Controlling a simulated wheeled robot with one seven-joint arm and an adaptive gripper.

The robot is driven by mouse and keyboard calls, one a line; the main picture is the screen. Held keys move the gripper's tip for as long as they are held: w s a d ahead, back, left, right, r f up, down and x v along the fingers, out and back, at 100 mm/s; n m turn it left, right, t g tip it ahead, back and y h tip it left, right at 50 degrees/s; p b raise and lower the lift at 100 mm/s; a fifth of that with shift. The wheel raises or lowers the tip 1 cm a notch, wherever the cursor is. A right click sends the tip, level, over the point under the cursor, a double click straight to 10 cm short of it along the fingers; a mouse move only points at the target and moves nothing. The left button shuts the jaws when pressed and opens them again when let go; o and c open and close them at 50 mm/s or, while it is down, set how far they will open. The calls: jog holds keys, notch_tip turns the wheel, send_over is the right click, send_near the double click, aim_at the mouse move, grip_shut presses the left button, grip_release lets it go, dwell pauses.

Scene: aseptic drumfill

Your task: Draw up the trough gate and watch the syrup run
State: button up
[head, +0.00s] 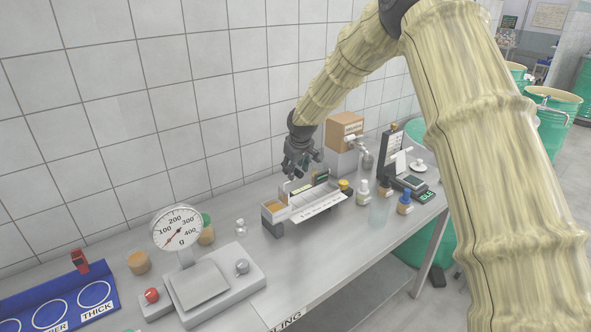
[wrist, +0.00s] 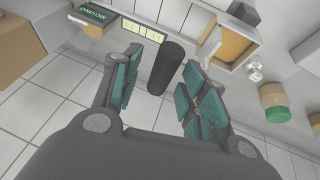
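The trough (head: 312,197) is a pale, narrow channel on the bench, with a box of amber syrup (head: 274,209) at its left end. The syrup box also shows in the wrist view (wrist: 232,46). My gripper (head: 298,172) is above the trough's back side. In the wrist view my gripper (wrist: 160,88) is open, its teal-padded fingers on either side of a dark upright cylinder (wrist: 168,66). This cylinder looks like the gate's handle; gaps show on both sides of it. The gate plate itself cannot be made out, and I cannot tell whether syrup is running.
A dial scale (head: 177,230) and a green-lidded jar (wrist: 275,102) stand left of the trough. Small bottles (head: 363,192) and a digital scale (head: 410,183) stand to its right. A cardboard box (head: 344,131) is behind, near the tiled wall. The bench's front middle is clear.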

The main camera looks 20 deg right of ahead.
jog(key=v, duration=1.1)
jog(key=shift+s+r, duration=0.25)
jog(key=shift+r, duration=0.05)
